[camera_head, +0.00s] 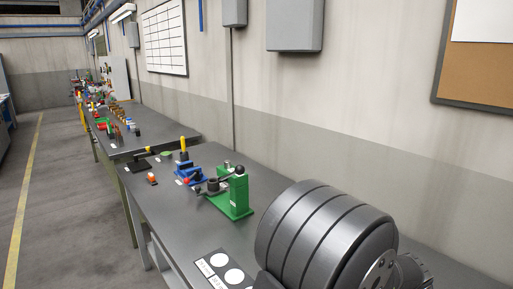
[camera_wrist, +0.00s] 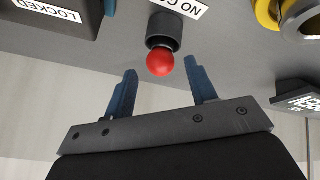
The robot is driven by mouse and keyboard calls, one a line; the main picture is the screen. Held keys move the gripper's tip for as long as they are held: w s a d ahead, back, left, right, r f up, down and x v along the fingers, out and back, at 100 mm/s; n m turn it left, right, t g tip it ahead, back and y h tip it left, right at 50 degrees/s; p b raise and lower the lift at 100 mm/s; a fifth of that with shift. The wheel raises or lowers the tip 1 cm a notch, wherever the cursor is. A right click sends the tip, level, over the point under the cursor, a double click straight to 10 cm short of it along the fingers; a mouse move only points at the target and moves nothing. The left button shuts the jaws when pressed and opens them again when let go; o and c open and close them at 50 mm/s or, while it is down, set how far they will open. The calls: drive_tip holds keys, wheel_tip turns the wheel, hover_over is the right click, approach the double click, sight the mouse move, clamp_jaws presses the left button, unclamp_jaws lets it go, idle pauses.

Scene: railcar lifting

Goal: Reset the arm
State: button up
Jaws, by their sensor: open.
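My gripper (camera_wrist: 160,67) shows in the wrist view with its two blue fingers spread apart, nothing clasped between them. A red ball knob (camera_wrist: 160,64) on a dark round post (camera_wrist: 163,30) appears between the fingertips in the picture. The fingers show no clear contact with it, and I cannot tell the depth gap. My gripper is not visible in the head view.
In the wrist view, a LOCKED block (camera_wrist: 55,15) is upper left, a yellow ring (camera_wrist: 266,13) upper right and a dark labelled block (camera_wrist: 297,98) right. The head view shows a grey bench (camera_head: 165,205) with a green fixture (camera_head: 236,195) and a blue fixture (camera_head: 188,173).

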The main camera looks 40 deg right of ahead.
drive_tip(key=shift+x, duration=0.85)
drive_tip(key=s+a+r, duration=0.6)
drive_tip(key=s+r, duration=0.4)
drive_tip(key=r, duration=0.1)
drive_tip(key=w+a+n+t+y, duration=0.1)
drive_tip(key=w+n+t, duration=0.1)
drive_tip(key=w, duration=1.1)
drive_tip(key=w+a+n+t, duration=0.1)
drive_tip(key=w+n, duration=0.2)
drive_tip(key=w, duration=0.9)
drive_tip(key=w+a+n+y, duration=0.1)
drive_tip(key=w+a, duration=0.3)
drive_tip(key=w, duration=0.3)
drive_tip(key=w+a+n+t, duration=0.1)
drive_tip(key=w+a, duration=0.3)
drive_tip(key=w, duration=0.4)
drive_tip(key=w+a+n+t+y, duration=0.1)
drive_tip(key=w+a+n, duration=0.1)
drive_tip(key=w+a, duration=0.3)
drive_tip(key=w+f, duration=0.1)
drive_tip(key=w, duration=0.2)
drive_tip(key=shift+n+y, duration=0.3)
drive_tip(key=shift+n, duration=0.1)
